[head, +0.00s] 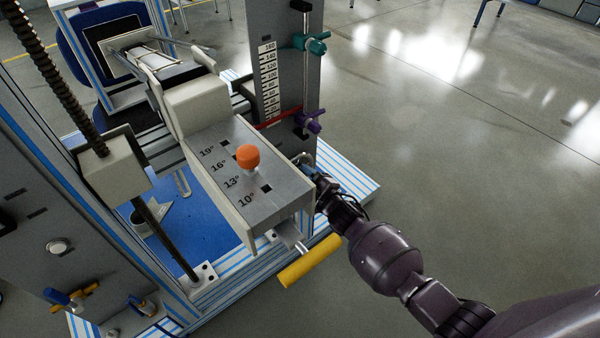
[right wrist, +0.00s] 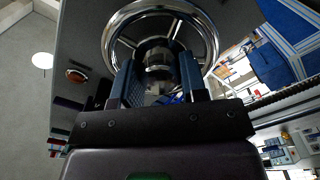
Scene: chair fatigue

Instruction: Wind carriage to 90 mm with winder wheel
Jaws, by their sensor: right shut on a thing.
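The carriage (head: 235,165) is a grey metal block marked 19°, 16°, 13° and 10°, with an orange knob (head: 248,157) on top. The winder wheel (right wrist: 214,45) is a chrome ring with spokes and a dark hub in the right wrist view. My right gripper (right wrist: 158,80) is shut on the wheel around its hub, with one finger on each side. In the head view my right gripper (head: 318,186) is at the carriage's right side, and the wheel is mostly hidden there. A millimetre scale (head: 268,85) stands behind, with a red pointer (head: 283,119) near its lower end. My left gripper is out of view.
A yellow handle (head: 310,261) sticks out below the carriage front. A dark threaded spindle (head: 65,75) runs down at the left. Teal (head: 313,43) and purple (head: 308,121) clamps sit on the column's rod. The floor at the right is clear.

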